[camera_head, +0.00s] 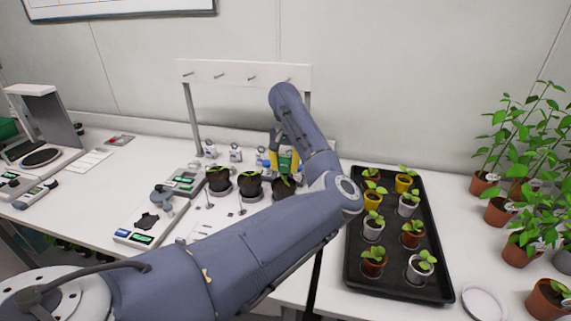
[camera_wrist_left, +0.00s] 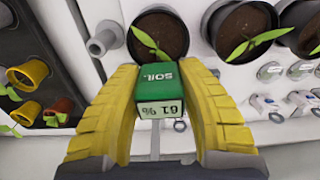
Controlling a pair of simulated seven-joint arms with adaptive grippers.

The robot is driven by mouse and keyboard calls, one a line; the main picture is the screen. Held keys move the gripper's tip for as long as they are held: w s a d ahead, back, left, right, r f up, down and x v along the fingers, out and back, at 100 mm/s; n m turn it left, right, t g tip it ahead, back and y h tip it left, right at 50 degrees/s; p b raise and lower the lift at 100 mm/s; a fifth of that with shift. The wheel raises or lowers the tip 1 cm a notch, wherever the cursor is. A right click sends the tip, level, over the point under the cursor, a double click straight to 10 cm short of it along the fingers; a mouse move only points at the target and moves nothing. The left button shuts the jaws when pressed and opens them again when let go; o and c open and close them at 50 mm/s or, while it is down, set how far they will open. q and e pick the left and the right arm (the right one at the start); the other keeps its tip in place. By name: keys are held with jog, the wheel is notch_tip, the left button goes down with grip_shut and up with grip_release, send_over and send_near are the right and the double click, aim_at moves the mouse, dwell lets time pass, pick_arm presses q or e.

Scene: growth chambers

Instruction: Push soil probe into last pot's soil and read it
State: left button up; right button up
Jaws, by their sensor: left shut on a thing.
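My left gripper (camera_head: 284,158) is shut on the green soil probe (camera_head: 286,163), above the rightmost dark pot (camera_head: 284,190) of a row of three. In the left wrist view, the yellow fingers of the gripper (camera_wrist_left: 160,110) flank the probe (camera_wrist_left: 158,85). Its face is marked SOIL, and its small display looks like 61 %, seen upside down. The end pot (camera_wrist_left: 165,35), with brown soil and a seedling, is just beyond the probe. My right gripper is in neither view.
Two more dark pots (camera_head: 218,180) stand left of the end pot. A black tray (camera_head: 352,265) of colored pots is to the right. A white peg rack (camera_head: 240,74) stands behind; scales (camera_head: 145,230) sit left. Potted plants (camera_head: 520,245) line the right side.

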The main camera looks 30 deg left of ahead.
pick_arm(q)
jog(key=shift+f, duration=0.2)
dwell(0.5)
jog(key=o, duration=1.3)
jog(key=shift+r, duration=0.1)
